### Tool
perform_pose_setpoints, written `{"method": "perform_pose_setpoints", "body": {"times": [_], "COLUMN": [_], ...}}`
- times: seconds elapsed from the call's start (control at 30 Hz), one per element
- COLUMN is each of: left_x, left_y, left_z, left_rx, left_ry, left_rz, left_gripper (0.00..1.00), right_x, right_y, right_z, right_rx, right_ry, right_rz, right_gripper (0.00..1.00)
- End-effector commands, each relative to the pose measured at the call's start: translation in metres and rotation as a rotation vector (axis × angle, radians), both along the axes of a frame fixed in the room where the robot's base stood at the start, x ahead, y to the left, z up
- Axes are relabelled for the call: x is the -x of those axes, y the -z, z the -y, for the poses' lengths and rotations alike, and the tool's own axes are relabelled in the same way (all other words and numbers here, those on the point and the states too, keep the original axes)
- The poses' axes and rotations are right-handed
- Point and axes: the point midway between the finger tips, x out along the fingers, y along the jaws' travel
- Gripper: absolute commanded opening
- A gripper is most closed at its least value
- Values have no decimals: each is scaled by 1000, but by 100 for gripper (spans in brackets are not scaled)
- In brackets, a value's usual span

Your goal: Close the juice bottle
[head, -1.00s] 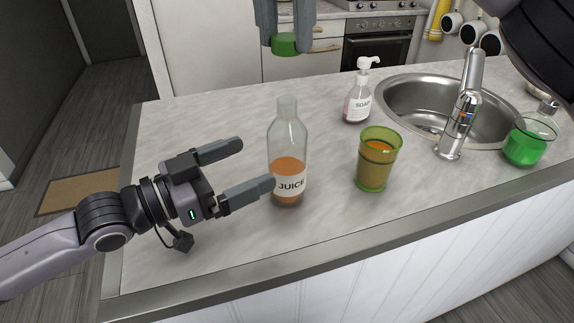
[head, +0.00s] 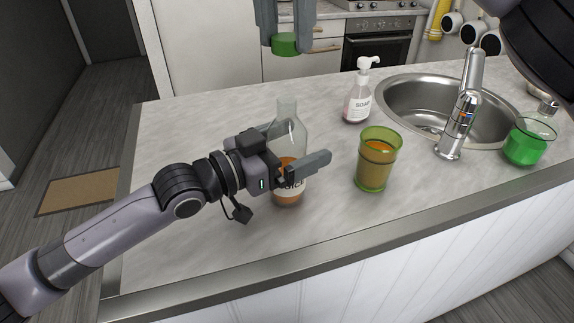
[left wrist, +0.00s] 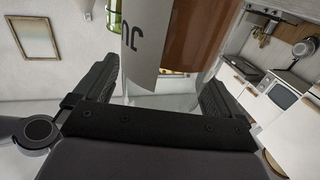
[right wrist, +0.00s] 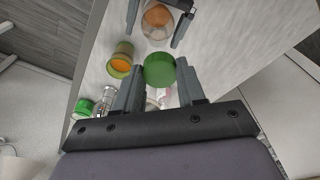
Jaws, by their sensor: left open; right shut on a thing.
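The juice bottle (head: 290,123) stands upright and uncapped on the counter, clear glass with orange juice in its lower part. My left gripper (head: 302,148) is open, with its fingers on either side of the bottle. In the left wrist view the bottle (left wrist: 181,40) with its label fills the space between the fingers (left wrist: 160,85). My right gripper (head: 285,38) is shut on the green cap (head: 285,44), held high above and beyond the bottle. The cap (right wrist: 159,68) also shows between the fingers in the right wrist view.
A green glass (head: 378,160) with orange juice stands right of the bottle. A soap dispenser (head: 357,95), a sink (head: 400,98) with a faucet (head: 460,115) and a flask of green liquid (head: 525,143) are farther right. The counter's left part (head: 165,135) is clear.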

Motion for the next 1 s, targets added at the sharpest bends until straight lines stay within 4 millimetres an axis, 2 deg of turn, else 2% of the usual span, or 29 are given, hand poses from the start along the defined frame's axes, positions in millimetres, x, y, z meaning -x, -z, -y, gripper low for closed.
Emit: {"method": "perform_pose_setpoints", "body": {"times": [0.13, 0.17, 0.2, 0.4, 0.53, 0.83, 1.0], "left_x": [0, 0, 0, 0, 0, 0, 0], "left_y": [0, 0, 0, 0, 0, 0, 0], "left_z": [0, 0, 0, 0, 0, 0, 0], "left_rx": [0, 0, 0, 0, 0, 1, 0], "left_ry": [0, 0, 0, 0, 0, 0, 0], "left_rz": [0, 0, 0, 0, 0, -1, 0], "left_gripper": [98, 94, 81, 18, 18, 18, 18], "right_x": [0, 0, 0, 0, 0, 1, 1], "right_y": [0, 0, 0, 0, 6, 45, 50], "right_z": [0, 0, 0, 0, 0, 0, 0], "right_rx": [0, 0, 0, 0, 0, 3, 3], "right_ry": [0, 0, 0, 0, 0, -2, 0], "right_rz": [0, 0, 0, 0, -1, -3, -1], "right_gripper": [7, 7, 7, 7, 7, 7, 7]}}
